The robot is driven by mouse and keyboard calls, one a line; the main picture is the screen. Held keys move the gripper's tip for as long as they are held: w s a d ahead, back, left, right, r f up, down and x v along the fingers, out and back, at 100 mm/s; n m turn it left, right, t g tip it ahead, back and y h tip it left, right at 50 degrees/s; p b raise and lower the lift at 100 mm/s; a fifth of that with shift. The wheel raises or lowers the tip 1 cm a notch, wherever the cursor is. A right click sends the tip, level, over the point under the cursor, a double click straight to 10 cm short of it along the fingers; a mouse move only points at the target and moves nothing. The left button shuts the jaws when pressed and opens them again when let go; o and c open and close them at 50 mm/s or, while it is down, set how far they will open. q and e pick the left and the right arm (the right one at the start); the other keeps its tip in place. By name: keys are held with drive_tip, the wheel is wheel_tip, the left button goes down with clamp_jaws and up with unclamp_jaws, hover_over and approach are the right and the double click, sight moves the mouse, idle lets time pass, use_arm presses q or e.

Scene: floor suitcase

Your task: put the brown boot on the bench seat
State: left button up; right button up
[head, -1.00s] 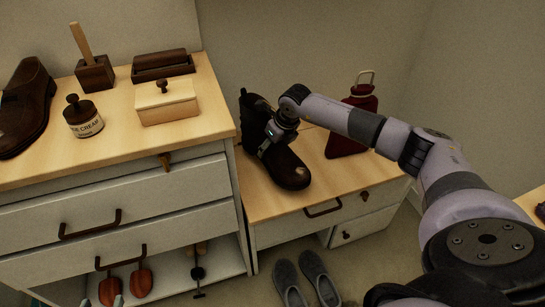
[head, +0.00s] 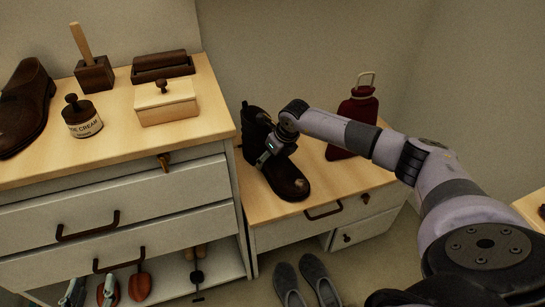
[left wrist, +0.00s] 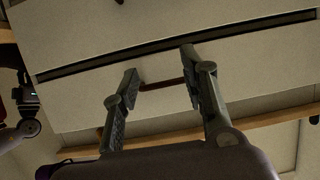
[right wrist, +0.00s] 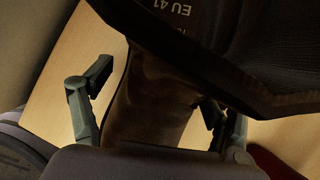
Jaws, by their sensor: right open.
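The brown boot (head: 290,184) stands upright on the light wood bench seat (head: 335,183), toe toward the front edge. Its dark shaft (head: 256,124) is at the back. My right gripper (head: 270,154) is at the boot's ankle, open, with a finger on each side of it. In the right wrist view the boot's brown upper (right wrist: 150,95) lies between the spread fingers, and its dark shaft with "EU 41" fills the top. My left gripper (head: 92,292) is low at the bottom left before the cabinet, open and empty in the left wrist view (left wrist: 157,88).
A taller white cabinet (head: 160,200) adjoins the bench on the left, with a shoe cream jar (head: 82,120), box (head: 166,105), brush and brown shoe on top. Grey slippers (head: 305,282) lie on the floor.

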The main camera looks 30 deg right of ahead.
sight(282, 160)
drive_tip(key=shift+r, duration=0.2)
drive_tip(key=p+v, duration=0.1)
drive_tip(key=v, duration=0.3)
drive_tip(key=shift+s+r+p, duration=0.1)
drive_tip(key=shift+r+p, duration=0.1)
drive_tip(key=shift+p, duration=0.1)
drive_tip(key=p+v, duration=0.1)
drive_tip(key=v, duration=0.5)
drive_tip(key=shift+s+r, duration=0.1)
drive_tip(key=shift+r, duration=0.05)
use_arm(q)
drive_tip(key=s+a+f+g+y, duration=0.2)
drive_tip(key=s+a+f+g, duration=0.2)
drive_tip(key=s+f+g, duration=0.4)
drive_tip(key=shift+s+a+f+n+p, duration=0.3)
drive_tip(key=shift+s+f, duration=0.4)
drive_tip(key=shift+s, duration=1.35)
use_arm(e)
drive_tip(key=shift+s+d+r, duration=0.1)
drive_tip(key=shift+s+r, duration=0.1)
drive_tip(key=shift+r, duration=0.2)
